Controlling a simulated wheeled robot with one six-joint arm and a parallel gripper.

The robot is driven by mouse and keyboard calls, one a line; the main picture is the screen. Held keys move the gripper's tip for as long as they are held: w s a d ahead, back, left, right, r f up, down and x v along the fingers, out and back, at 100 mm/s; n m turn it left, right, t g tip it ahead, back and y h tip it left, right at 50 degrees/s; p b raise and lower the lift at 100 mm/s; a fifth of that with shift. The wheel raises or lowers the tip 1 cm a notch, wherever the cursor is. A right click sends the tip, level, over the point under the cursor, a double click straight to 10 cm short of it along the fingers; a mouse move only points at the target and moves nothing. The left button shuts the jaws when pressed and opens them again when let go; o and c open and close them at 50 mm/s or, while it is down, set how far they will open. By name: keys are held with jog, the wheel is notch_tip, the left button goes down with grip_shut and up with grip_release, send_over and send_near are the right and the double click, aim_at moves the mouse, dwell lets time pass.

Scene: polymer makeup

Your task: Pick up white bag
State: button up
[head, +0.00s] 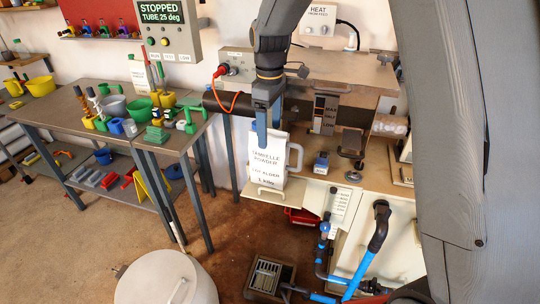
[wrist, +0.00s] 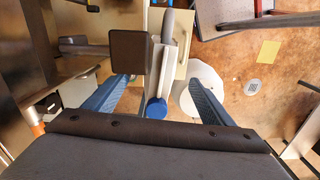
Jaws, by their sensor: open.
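The white bag (head: 268,166) is a jug-like container with a printed powder label and a handle on its right side. It stands upright on the cream ledge (head: 330,192) in the head view. My gripper (head: 262,144) points down at its top, with the blue fingers overlapping its upper part. In the wrist view, the bag's narrow white top (wrist: 158,70) and blue cap (wrist: 157,107) show between the two spread fingers of my gripper (wrist: 159,82). A gap shows on each side. Contact with the fingers cannot be told.
A brown block (wrist: 127,51) lies close to the left finger in the wrist view. Right of the bag are a small blue-topped jar (head: 321,163) and a dark-topped stand (head: 352,143). A dark horizontal pipe (head: 228,103) runs behind my gripper. A white lidded drum (head: 166,280) stands below.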

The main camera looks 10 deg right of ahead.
jog(key=shift+f, duration=0.9)
jog(key=c, duration=1.6)
